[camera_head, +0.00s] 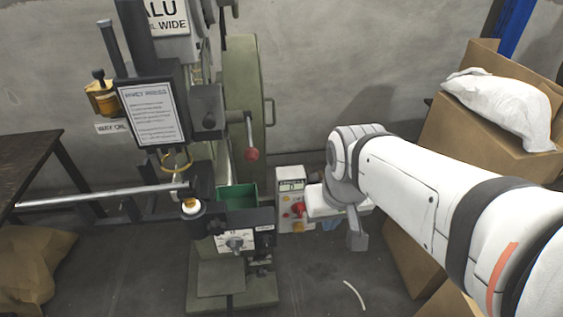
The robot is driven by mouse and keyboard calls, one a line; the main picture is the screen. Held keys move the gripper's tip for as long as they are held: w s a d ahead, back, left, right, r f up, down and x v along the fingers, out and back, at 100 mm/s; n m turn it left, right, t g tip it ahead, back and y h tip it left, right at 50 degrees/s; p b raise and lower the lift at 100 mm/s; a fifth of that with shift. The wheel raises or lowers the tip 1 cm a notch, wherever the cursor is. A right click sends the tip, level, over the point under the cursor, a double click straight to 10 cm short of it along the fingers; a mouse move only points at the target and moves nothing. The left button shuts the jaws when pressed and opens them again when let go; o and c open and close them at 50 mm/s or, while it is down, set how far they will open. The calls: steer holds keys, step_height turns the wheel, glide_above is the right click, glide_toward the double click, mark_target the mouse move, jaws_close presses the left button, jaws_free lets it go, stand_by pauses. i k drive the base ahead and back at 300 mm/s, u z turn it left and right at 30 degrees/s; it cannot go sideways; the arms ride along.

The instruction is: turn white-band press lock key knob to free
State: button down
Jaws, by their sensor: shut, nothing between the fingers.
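A rivet press (197,110) stands left of centre. A white ring shows on its lower post (191,205); I cannot tell whether this is the white band. A grey knob (236,243) sits on a white marked plate at the front of the press; its setting is too small to read. My gripper (357,241) is shut and empty, pointing down in front of the wall. It is well to the right of the knob and apart from it. My wrist hides part of what is behind it.
A white control box (291,187) with a red knob stands between the press and my gripper. A ball-ended lever (252,154) and a long bar (100,196) stick out from the press. Cardboard boxes (440,140) fill the right. Floor before the control box is mostly clear.

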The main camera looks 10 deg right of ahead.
mark_target(298, 227)
steer(key=z, duration=0.2)
steer(key=i, duration=0.15)
steer(key=z, duration=0.15)
steer(key=k, duration=1.7)
steer(key=u, duration=0.7)
steer(key=i, duration=1)
steer(key=u, duration=0.1)
